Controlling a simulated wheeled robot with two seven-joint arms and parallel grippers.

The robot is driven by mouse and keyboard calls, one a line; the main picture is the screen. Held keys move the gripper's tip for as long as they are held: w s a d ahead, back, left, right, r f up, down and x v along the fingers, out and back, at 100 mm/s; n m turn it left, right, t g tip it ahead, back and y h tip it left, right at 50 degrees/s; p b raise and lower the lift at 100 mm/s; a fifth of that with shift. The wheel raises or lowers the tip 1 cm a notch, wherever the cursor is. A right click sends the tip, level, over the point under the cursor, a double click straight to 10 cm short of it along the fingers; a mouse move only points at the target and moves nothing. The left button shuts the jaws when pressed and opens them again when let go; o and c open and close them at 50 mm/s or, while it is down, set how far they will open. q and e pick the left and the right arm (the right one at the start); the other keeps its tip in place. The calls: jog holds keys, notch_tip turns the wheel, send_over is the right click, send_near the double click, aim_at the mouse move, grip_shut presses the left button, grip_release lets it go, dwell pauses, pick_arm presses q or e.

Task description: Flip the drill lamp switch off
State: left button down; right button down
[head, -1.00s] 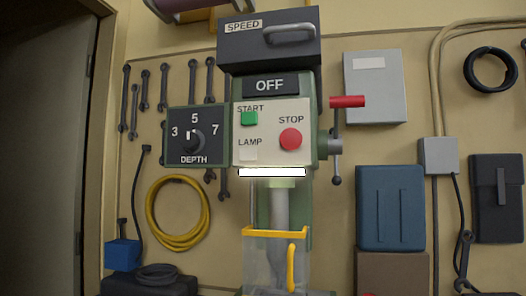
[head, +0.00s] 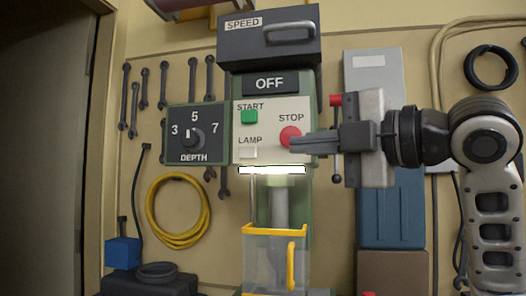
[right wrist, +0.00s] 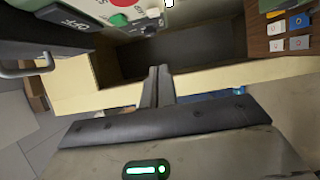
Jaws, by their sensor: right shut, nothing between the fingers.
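The drill's control panel (head: 270,110) faces me in the head view. The pale lamp switch (head: 248,153) sits under the LAMP label at its lower left. The strip light (head: 272,170) below the panel glows white. My right gripper (head: 292,142) comes in from the right, shut and empty. Its fingertips overlap the lower edge of the red STOP button (head: 288,133) in the picture, right of the lamp switch; I cannot tell whether they touch it. In the right wrist view the shut fingers (right wrist: 158,70) point toward the panel's side. My left gripper is not in view.
The green START button (head: 249,117) is above the lamp switch. The depth dial (head: 194,139) is to the left. A red-handled lever (head: 336,100) stands behind my right gripper. A clear guard with a yellow rim (head: 274,231) hangs below the lit strip.

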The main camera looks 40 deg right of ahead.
aim_at(255, 147)
jog(key=w+p, duration=0.3)
jog(key=w, duration=0.8)
jog(key=shift+w, duration=0.15)
jog(key=shift+w+d, duration=0.25)
jog(key=shift+d, duration=0.15)
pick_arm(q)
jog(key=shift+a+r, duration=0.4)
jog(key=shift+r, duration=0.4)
